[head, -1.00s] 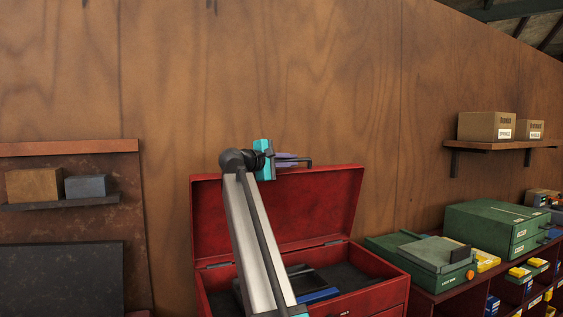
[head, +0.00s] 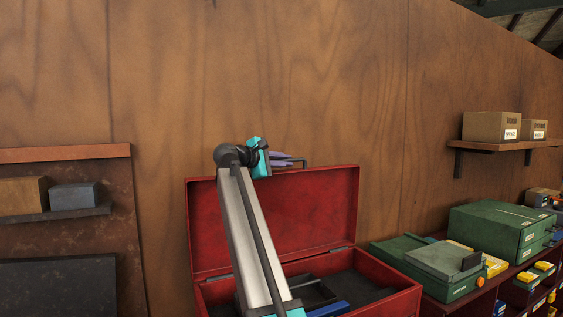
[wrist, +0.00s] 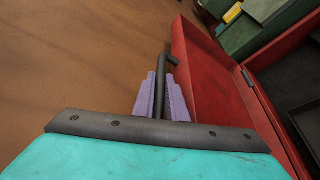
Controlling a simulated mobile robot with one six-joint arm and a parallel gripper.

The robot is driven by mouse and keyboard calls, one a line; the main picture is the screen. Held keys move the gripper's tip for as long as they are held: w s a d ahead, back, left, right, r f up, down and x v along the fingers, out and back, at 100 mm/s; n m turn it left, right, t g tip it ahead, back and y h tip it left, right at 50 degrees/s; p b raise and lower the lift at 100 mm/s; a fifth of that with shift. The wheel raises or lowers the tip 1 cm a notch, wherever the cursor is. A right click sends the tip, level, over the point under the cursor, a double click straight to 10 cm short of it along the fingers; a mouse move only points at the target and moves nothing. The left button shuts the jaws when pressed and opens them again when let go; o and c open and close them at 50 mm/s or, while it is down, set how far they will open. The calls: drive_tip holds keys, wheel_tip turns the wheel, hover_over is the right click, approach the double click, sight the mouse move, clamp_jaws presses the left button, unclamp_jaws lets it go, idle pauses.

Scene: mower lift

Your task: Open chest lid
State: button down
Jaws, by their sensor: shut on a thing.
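The red chest (head: 398,300) stands in front of me with its lid (head: 310,215) raised steeply, its inner side facing me. The lid also shows in the wrist view (wrist: 205,85). A dark bar handle (wrist: 169,62) runs along the lid's top edge; its end shows in the head view (head: 305,162). My gripper (head: 285,160) is at the lid's top edge, its purple fingers shut on the handle, one on each side in the wrist view (wrist: 162,90). My arm crosses in front of the lid's left part and hides some of the chest.
Dark and blue items (head: 325,308) lie inside the chest. Green cases (head: 500,233) stand on a red shelf unit at the right. A wall shelf (head: 495,145) holds cardboard boxes. A wooden wall (head: 300,80) stands close behind the lid.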

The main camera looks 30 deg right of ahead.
drive_tip(key=shift+d, duration=0.1)
drive_tip(key=c, duration=2.1)
unclamp_jaws()
drive_tip(key=shift+f, duration=0.1)
drive_tip(key=shift+a, duration=0.2)
drive_tip(key=shift+b+v, duration=2.65)
drive_tip(key=shift+v, duration=4.1)
drive_tip(key=shift+s+d, duration=0.1)
